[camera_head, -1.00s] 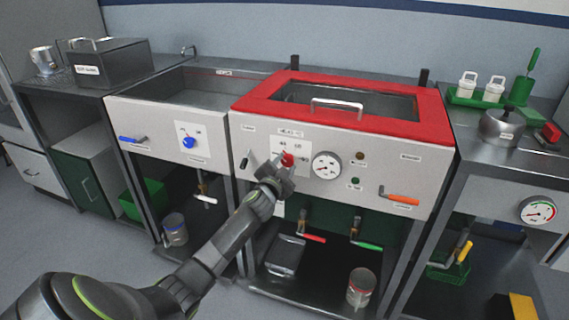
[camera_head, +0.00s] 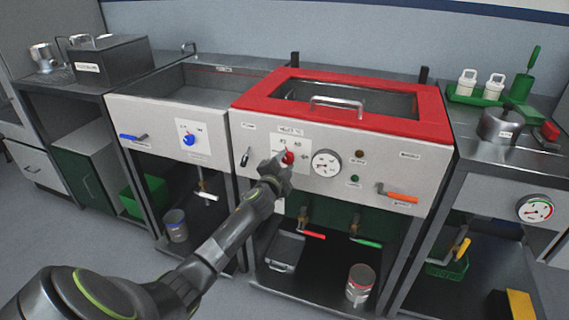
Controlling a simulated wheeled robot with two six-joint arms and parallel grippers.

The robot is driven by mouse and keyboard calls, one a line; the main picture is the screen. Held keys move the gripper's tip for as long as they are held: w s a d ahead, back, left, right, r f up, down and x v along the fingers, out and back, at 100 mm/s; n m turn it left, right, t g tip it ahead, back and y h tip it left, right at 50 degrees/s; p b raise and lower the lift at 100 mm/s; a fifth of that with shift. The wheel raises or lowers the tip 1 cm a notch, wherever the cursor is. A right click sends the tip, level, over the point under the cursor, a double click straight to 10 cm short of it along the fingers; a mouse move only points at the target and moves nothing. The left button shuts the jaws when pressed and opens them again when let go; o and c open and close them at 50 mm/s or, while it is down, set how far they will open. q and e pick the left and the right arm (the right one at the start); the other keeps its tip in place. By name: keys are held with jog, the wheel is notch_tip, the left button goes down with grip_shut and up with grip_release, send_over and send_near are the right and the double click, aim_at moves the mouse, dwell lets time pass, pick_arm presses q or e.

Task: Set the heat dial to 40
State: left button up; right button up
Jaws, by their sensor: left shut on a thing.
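The heat dial (camera_head: 288,157) is a red knob on a white scale plate (camera_head: 292,138) on the front panel of the red-topped tank (camera_head: 262,104). The scale's numbers are too small to read surely, and its lower left part is hidden by my gripper. My left gripper (camera_head: 283,163) is shut on the heat dial, reaching it from below and in front. The dial's exact pointing direction cannot be told. My right gripper is not in view.
A round gauge (camera_head: 326,163) sits just right of the dial. A black switch (camera_head: 246,156) is to its left, and an orange-handled lever (camera_head: 398,194) to the right. A blue knob (camera_head: 189,140) is on the neighbouring sink panel. Valves with red and green handles are below.

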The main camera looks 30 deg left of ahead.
pick_arm(q)
jog(key=o, duration=1)
jog(key=v, duration=1.7)
jog(key=shift+s+p, duration=0.25)
jog(key=shift+p, duration=0.15)
jog(key=shift+f, duration=0.1)
